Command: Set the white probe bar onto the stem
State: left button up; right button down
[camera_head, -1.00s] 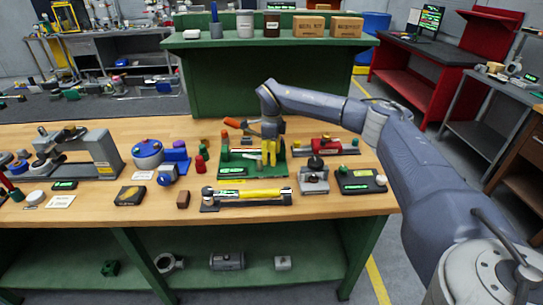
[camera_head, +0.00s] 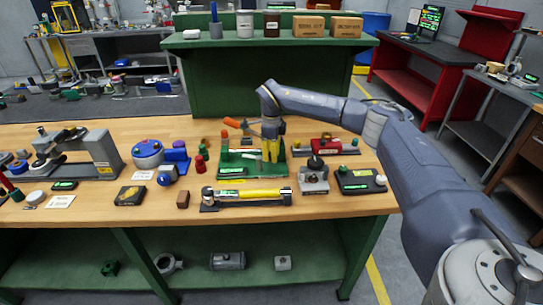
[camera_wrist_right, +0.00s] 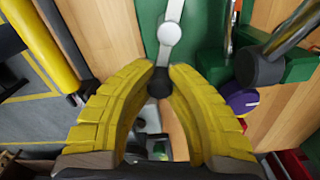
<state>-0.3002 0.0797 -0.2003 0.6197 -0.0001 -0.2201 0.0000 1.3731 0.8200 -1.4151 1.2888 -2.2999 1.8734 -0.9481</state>
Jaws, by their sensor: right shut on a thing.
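My right gripper (camera_head: 269,151) is over the green fixture (camera_head: 235,170) at the middle of the bench, its yellow fingers pointing down. In the right wrist view my right gripper (camera_wrist_right: 160,76) has its fingertips shut around a dark round end. A white bar (camera_wrist_right: 167,33) runs from that end toward the top of the picture, with a pale round joint on it. The bar is too small to make out surely in the head view. I cannot tell the stem apart; the fingers and fixture parts hide that area. My left gripper is not in view.
A yellow cylinder tool (camera_head: 260,195) lies in front of the fixture. A grey block with a black knob (camera_head: 316,163) and a black box (camera_head: 360,181) stand to the right. An orange-handled tool (camera_head: 232,123) rises behind. Bare wood shows at the bench's back left.

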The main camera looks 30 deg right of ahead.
jog(key=shift+a, duration=0.15)
jog(key=m, duration=0.2)
jog(key=a+m, duration=0.1)
jog(key=shift+s+a+m, duration=0.2)
jog(key=shift+s+m, duration=0.2)
jog(key=m, duration=0.1)
jog(key=a+m, duration=0.1)
jog(key=m, duration=0.1)
jog(key=shift+s+a+m, duration=0.1)
jog(key=shift+a+m, duration=0.1)
jog(key=shift+m, duration=0.1)
jog(key=a+m, duration=0.1)
jog(key=m, duration=0.2)
jog(key=shift+a, duration=0.2)
jog(key=shift+w+a+r+m, duration=0.15)
jog(key=shift+a+m, duration=0.1)
jog(key=shift+m, duration=0.6)
jog(key=shift+w+a+f+m, duration=0.1)
jog(key=shift+w+a+m, duration=0.1)
jog(key=shift+m, duration=0.65)
jog(key=shift+r, duration=0.1)
jog(key=c, duration=1.2)
grip_release()
jog(key=shift+a, duration=0.1)
jog(key=shift+r, duration=5.85)
